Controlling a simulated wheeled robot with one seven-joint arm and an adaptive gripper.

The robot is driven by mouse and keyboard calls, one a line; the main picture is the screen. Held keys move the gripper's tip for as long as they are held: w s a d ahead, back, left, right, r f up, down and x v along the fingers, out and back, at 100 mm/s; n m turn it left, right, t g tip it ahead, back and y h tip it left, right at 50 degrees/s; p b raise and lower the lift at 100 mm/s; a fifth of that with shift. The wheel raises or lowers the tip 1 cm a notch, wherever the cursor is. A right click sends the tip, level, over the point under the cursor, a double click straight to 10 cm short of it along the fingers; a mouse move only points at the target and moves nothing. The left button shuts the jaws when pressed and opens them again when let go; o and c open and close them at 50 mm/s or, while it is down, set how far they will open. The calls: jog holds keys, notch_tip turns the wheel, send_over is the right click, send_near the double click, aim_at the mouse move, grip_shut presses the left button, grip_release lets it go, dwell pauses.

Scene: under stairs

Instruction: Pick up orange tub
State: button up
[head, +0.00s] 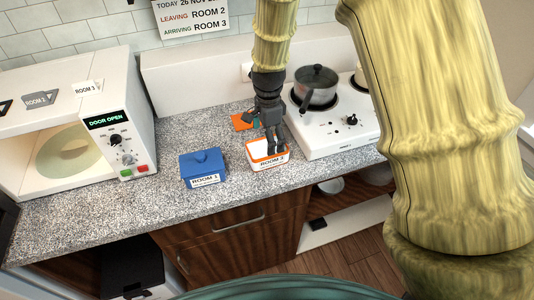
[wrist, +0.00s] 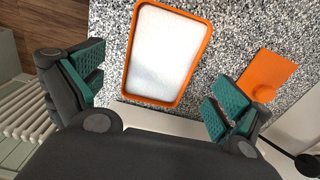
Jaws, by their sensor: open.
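The orange tub (head: 270,162) stands on the speckled counter with its top open. It has an orange rim, a white inside and a "ROOM 3" label on its front. My gripper (head: 275,150) is over the tub in the head view and hides part of its rim. In the wrist view my gripper (wrist: 156,95) is open. One finger is left of the tub (wrist: 127,62) and the other is right of it. Nothing is held. I cannot tell how far the fingertips are above the rim.
An orange lid with a knob (wrist: 270,72) lies behind the tub. A blue lidded tub (head: 202,165) marked "ROOM 1" stands to the left. A white hob (head: 330,138) with a pot (head: 315,88) is close on the right. An open microwave (head: 120,100) stands at the left.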

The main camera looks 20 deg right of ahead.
aim_at(256, 150)
jog(key=shift+a+f+p, duration=0.15)
jog(key=shift+f+p, duration=0.95)
jog(key=shift+f, duration=1.25)
jog(key=shift+c, duration=0.2)
jog(key=c, duration=1.3)
